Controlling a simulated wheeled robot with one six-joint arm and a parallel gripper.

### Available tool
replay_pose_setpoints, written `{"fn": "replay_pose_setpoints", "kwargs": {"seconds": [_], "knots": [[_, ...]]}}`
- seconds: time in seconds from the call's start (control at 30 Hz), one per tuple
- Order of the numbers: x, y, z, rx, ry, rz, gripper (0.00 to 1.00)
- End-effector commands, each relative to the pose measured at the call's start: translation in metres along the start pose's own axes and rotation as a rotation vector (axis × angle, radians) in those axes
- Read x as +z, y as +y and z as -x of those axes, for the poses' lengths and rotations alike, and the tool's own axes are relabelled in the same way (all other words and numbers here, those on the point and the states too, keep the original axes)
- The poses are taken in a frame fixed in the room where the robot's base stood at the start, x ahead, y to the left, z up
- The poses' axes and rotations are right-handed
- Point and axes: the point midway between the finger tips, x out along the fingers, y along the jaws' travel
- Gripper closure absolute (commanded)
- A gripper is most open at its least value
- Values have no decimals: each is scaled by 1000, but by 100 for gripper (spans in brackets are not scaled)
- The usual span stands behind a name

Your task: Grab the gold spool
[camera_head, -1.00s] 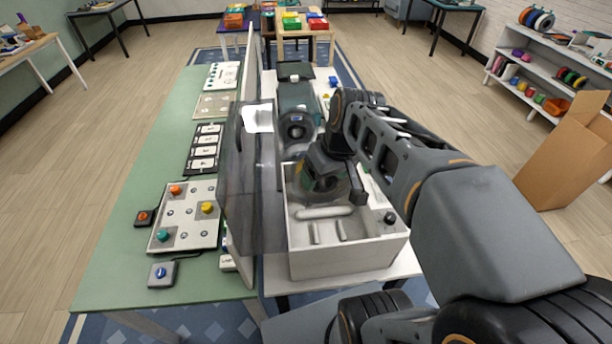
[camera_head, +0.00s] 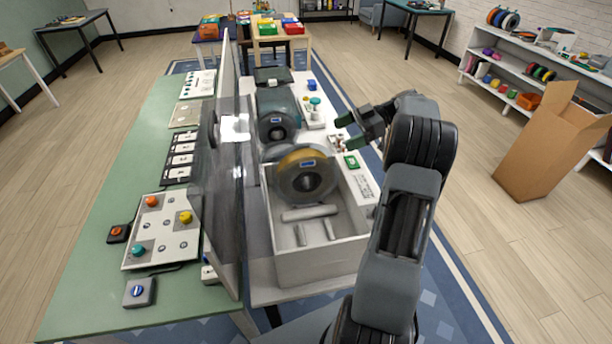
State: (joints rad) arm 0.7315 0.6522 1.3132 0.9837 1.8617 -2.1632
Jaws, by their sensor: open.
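The gold spool (camera_head: 292,178) stands upright at the back of a light grey open bin (camera_head: 322,262). Its grey flange faces me, with a gold band showing along the top and a dark hub hole in the middle. My gripper (camera_head: 348,131) is open and empty. In the picture it is up and to the right of the spool, apart from it, with its fingers pointing left. Nothing of mine covers the spool's face.
A dark spool (camera_head: 277,125) in a dark housing stands behind the bin. A clear panel (camera_head: 217,165) rises just left of the bin. The green table (camera_head: 100,290) holds button boards. A cardboard box (camera_head: 545,155) stands on the floor at right.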

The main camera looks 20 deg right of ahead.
Motion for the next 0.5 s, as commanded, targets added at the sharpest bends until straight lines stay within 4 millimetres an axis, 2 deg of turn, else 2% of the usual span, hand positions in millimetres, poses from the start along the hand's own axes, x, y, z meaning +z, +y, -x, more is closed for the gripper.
{"fn": "replay_pose_setpoints", "kwargs": {"seconds": [0.2,0.33,0.5], "knots": [[-3,-1,-38,-2,0,-1,1],[-2,-1,-51,-1,-2,-2,1],[-2,-1,-59,0,-3,-2,1]]}}
